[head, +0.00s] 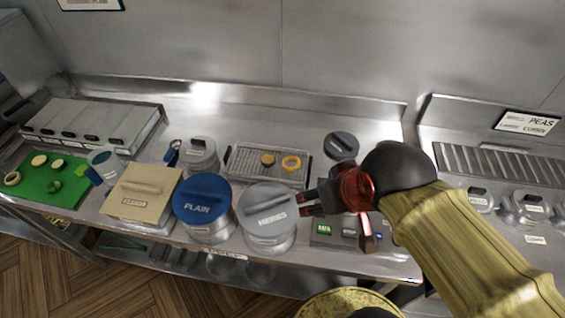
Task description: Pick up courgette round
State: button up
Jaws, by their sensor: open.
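Several small rounds lie on a green board (35,196) at the far left: two pale discs (39,160) near its back, a green-edged piece (54,186) near its middle and a yellowish ring (12,178) at its left. Which is the courgette round I cannot tell for sure at this size. A browned disc (268,160) and a golden ring (291,162) lie on a wire rack tray (240,165) at the counter's middle. My gripper (304,204) is open and empty, beside the grey-lidded tub, far right of the board.
A blue-lidded tub marked PLAIN (204,196), a grey-lidded tub (268,205) and a beige lidded box (141,190) line the front. A small clear tub (103,160) stands at the board's right. Lidded metal bins (90,122) stand behind the board.

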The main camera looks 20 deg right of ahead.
aim_at(267, 160)
jog(key=i+j, duration=0.1)
jog(key=j, duration=0.2)
jog(key=i+j, duration=0.15)
jog(key=j, duration=0.15)
jog(key=i+j, duration=0.1)
jog(key=j, duration=0.25)
jog(key=i+j, duration=0.1)
jog(key=j, duration=0.2)
jog(key=j+z, duration=0.2)
jog(key=z, duration=1.55)
jog(key=i+j, duration=0.05)
jog(key=j, duration=0.05)
